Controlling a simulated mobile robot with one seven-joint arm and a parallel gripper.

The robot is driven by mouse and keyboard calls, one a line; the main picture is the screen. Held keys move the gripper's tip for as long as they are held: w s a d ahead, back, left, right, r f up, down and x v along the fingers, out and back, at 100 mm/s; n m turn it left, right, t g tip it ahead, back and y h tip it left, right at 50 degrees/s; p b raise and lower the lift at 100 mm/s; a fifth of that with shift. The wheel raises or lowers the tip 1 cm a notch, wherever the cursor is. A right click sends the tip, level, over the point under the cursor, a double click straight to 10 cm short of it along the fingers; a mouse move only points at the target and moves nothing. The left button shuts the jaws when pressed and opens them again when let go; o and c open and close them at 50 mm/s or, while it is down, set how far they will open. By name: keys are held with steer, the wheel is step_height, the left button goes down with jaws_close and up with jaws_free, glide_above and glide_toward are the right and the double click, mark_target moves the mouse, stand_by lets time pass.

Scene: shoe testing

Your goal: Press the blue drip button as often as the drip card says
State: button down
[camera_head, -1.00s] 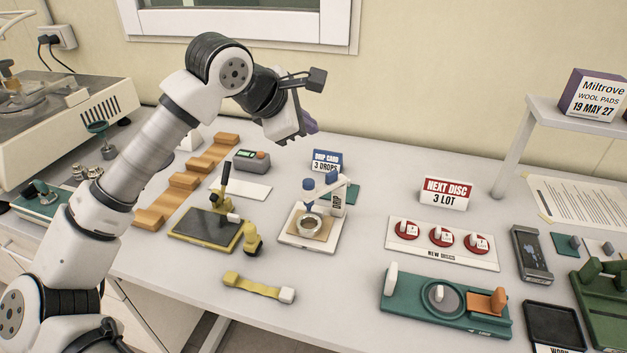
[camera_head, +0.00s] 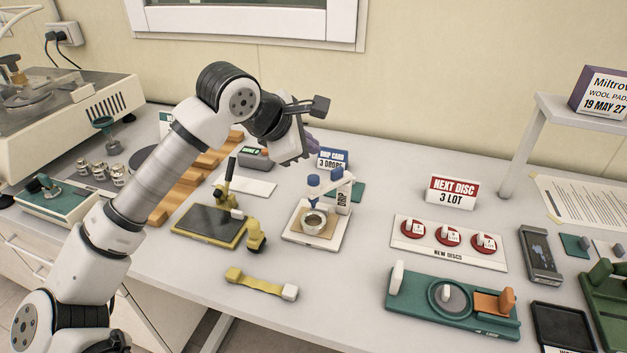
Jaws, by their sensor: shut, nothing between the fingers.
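The drip stand (camera_head: 343,197), a white post marked DRIP, stands on a white base. Blue parts show at its top: a blue cap (camera_head: 313,180) on the arm's end and a blue piece (camera_head: 337,173) at the post. I cannot tell surely which is the button. A metal ring cup (camera_head: 314,222) sits on a tan square below the cap. The blue-and-white drip card (camera_head: 332,160) behind reads "3 DROPS". My gripper (camera_head: 310,144) is shut and empty, above and behind the stand, near the card's upper left; its fingertips are partly hidden.
A yellow-framed dark plate with a lever (camera_head: 210,226) stands left of the drip stand. A yellow strap-like bar (camera_head: 262,284) lies in front. A "NEXT DISC 3 LOT" sign (camera_head: 451,192), red discs (camera_head: 448,236) and a green fixture (camera_head: 420,300) are to the right.

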mark_target(309, 180)
step_height(309, 180, down, 4)
steer(key=b, duration=0.3)
steer(key=shift+f+b, duration=0.2)
steer(key=shift+b, duration=0.1)
stand_by(1.7)
steer(key=shift+f+b, duration=0.3)
steer(key=shift+b, duration=0.25)
steer(key=shift+f+b, duration=0.4)
steer(key=shift+b, duration=0.25)
stand_by(0.5)
stand_by(0.4)
steer(key=shift+r, duration=0.85)
steer(key=shift+p, duration=0.3)
steer(key=shift+r+p, duration=1.1)
steer(key=shift+r, duration=1.4)
